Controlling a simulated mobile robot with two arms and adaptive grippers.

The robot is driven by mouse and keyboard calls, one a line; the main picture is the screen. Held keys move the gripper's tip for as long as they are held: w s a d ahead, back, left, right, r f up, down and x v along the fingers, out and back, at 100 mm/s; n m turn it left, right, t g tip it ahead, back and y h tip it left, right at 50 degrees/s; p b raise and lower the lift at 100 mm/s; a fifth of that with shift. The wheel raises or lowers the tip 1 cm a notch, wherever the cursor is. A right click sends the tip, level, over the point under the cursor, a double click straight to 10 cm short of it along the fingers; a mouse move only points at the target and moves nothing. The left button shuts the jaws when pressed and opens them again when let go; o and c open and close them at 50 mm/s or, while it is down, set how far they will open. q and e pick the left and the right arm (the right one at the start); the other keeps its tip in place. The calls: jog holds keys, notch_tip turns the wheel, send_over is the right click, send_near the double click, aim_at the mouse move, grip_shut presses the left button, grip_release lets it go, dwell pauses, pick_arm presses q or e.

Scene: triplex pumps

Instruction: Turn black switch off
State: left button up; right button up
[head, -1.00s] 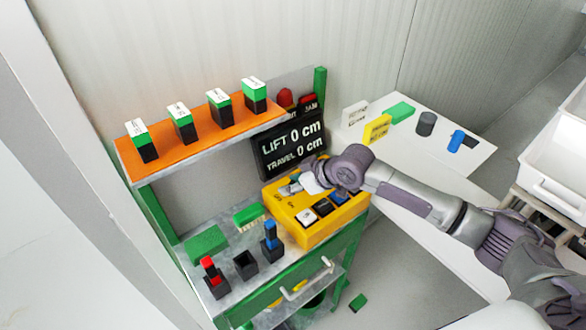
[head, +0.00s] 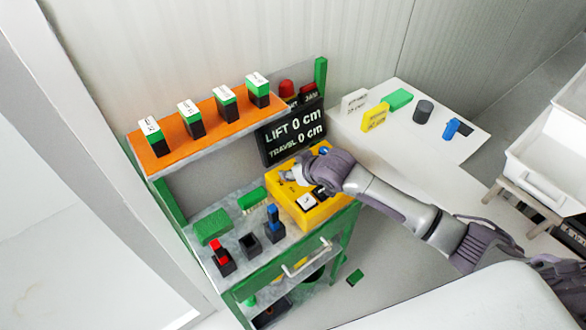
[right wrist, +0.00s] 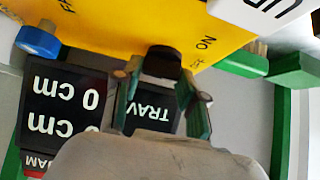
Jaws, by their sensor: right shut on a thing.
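The black switch (right wrist: 162,62) is a dark round knob on the yellow control box, seen upside down in the right wrist view. My right gripper (right wrist: 160,88) has its two fingers on either side of the knob and is shut on it. In the head view the right gripper (head: 292,176) is over the left part of the yellow box (head: 316,216), and its hand hides the switch. Printed lettering stands beside the knob in the wrist view. The knob's exact setting cannot be told. My left gripper is not in view.
A blue knob (right wrist: 38,42) sits on the same box. A black display (head: 291,136) reading lift and travel 0 cm stands behind. An orange shelf (head: 205,131) holds several green-black blocks. A white table (head: 400,150) with loose parts lies to the right.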

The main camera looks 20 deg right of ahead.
jog(key=o, duration=0.9)
jog(key=shift+c, duration=0.2)
jog(key=v, duration=1.2)
